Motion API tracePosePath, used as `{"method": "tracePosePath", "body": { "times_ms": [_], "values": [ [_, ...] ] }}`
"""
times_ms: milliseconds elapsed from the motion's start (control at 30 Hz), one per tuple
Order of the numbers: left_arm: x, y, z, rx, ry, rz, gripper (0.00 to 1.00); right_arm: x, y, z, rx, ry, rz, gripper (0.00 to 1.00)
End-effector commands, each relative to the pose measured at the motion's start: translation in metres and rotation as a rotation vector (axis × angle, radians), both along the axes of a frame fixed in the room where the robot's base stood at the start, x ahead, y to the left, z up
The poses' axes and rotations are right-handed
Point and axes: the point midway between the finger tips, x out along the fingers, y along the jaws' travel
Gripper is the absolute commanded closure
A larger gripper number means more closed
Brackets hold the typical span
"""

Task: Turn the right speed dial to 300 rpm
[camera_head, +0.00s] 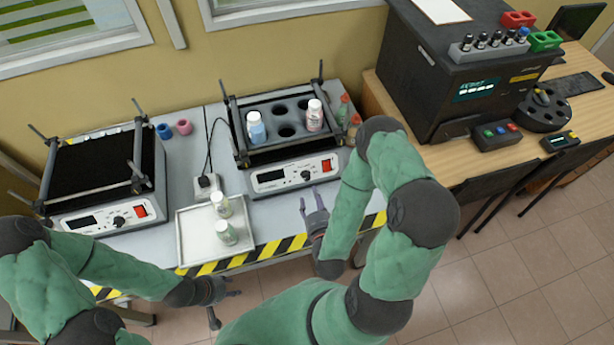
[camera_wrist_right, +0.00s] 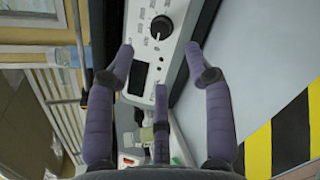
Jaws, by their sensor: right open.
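The right shaker has a white front panel (camera_head: 272,186) with a black speed dial (camera_head: 306,174), a dark display (camera_head: 270,176) and a red switch (camera_head: 327,165). In the right wrist view the dial (camera_wrist_right: 161,27) is near the top and the display (camera_wrist_right: 137,78) below it. My right gripper (camera_head: 312,199) is open and empty in front of the panel, below the dial in the head view. In the right wrist view its fingers (camera_wrist_right: 160,52) are spread, with the dial beyond their tips. My left gripper (camera_head: 228,306) is open and empty at the table's front edge.
A tray (camera_head: 193,250) with two bottles lies left of my right gripper. The right shaker's rack (camera_head: 270,108) holds two bottles. A second shaker (camera_head: 95,210) stands at the left. A striped edge (camera_head: 270,248) borders the table front.

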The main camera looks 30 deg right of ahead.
Motion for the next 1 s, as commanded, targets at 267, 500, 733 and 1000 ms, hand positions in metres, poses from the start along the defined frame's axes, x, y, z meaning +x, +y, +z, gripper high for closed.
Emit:
{"method": "tracePosePath", "body": {
  "times_ms": [267,500,733,1000],
  "values": [
    [0.0,0.0,-0.004,0.0,-0.001,0.0,0.6,0.046,-0.016,-0.015,0.001,-0.003,0.0,0.47],
    [0.0,0.0,-0.007,0.0,-0.001,0.0,0.6,0.073,-0.025,-0.024,0.002,-0.001,-0.001,0.47],
    [0.0,0.0,-0.008,0.0,-0.001,0.0,0.6,0.082,-0.028,-0.026,0.002,0.0,0.0,0.47],
    [0.001,0.0,-0.008,0.0,-0.001,0.0,0.6,0.082,-0.028,-0.026,0.002,0.0,0.0,0.61]
  ]
}}
